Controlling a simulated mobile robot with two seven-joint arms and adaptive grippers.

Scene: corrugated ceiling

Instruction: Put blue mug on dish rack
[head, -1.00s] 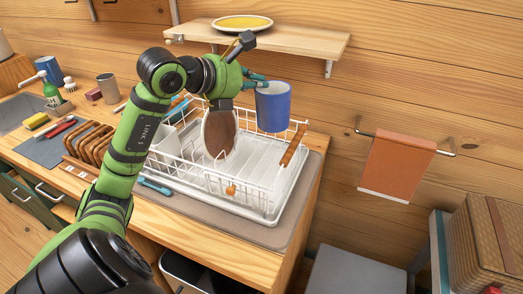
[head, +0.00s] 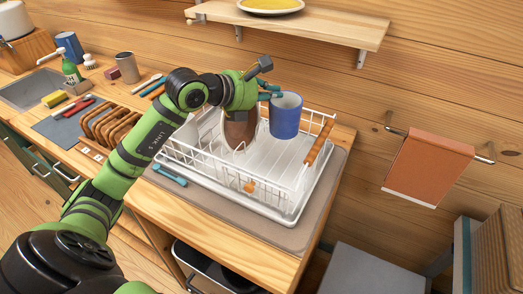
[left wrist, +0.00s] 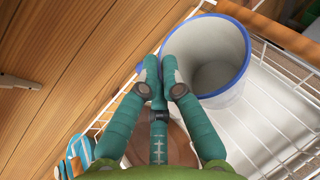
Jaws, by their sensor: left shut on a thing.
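The blue mug (head: 286,117) is upright, held over the back right part of the dish rack. My left gripper (head: 268,92) is shut on the mug's near-left side. In the left wrist view the gripper's teal fingers (left wrist: 160,82) meet at the mug (left wrist: 215,62), whose pale inside is empty. The white wire dish rack (head: 273,199) stands on the counter with orange handles. In the head view the mug overlaps the rack's inside, and I cannot tell whether its base touches the rack. My right gripper is not seen.
A brown plate (head: 238,130) stands in the rack beside the mug. Wooden slotted holders (head: 105,128) are left of the rack. A wooden shelf (head: 335,27) with a yellow plate (head: 270,6) is above. An orange towel (head: 428,168) hangs at right. The rack's right floor is clear.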

